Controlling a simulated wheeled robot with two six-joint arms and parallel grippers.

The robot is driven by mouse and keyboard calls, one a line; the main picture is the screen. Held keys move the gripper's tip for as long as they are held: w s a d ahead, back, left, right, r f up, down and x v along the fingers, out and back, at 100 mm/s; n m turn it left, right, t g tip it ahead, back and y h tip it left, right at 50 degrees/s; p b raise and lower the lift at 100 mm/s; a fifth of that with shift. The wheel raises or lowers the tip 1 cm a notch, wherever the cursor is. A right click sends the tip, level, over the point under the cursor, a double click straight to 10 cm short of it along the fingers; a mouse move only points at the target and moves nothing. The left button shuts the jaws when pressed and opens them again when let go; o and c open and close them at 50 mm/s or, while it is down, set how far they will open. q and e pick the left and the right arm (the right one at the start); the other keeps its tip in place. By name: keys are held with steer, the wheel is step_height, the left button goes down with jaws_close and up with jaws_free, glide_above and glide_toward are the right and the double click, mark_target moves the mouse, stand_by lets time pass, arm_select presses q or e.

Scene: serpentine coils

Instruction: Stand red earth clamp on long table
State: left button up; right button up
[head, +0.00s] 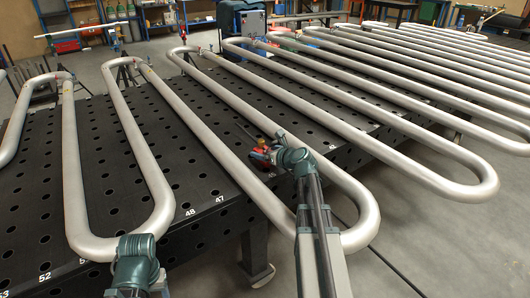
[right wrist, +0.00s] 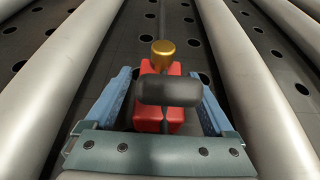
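The red earth clamp (head: 262,157) is at my right gripper (head: 272,152), over the long table (head: 205,180), in a gap between steel pipes. In the right wrist view the clamp (right wrist: 161,78) has a red body, a brass knob on its far side and a dark rounded part nearest the camera.
Long serpentine steel pipe coils (head: 145,155) lie across the perforated black table, with narrow strips of bare tabletop between them. A pipe runs close on each side of the right gripper. A blue case (head: 240,22) and shelving stand at the back.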

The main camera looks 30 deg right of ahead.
steer(key=shift+r, duration=0.1)
steer(key=shift+s+r+p, duration=0.2)
steer(key=shift+s+p, duration=0.05)
steer(key=shift+p, duration=0.05)
steer(key=p+v, duration=0.4)
steer(key=v, duration=0.6)
steer(key=shift+s, duration=0.2)
steer(key=shift+s+d+r, duration=0.1)
steer(key=shift+s+r, duration=0.05)
steer(key=shift+s, duration=0.35)
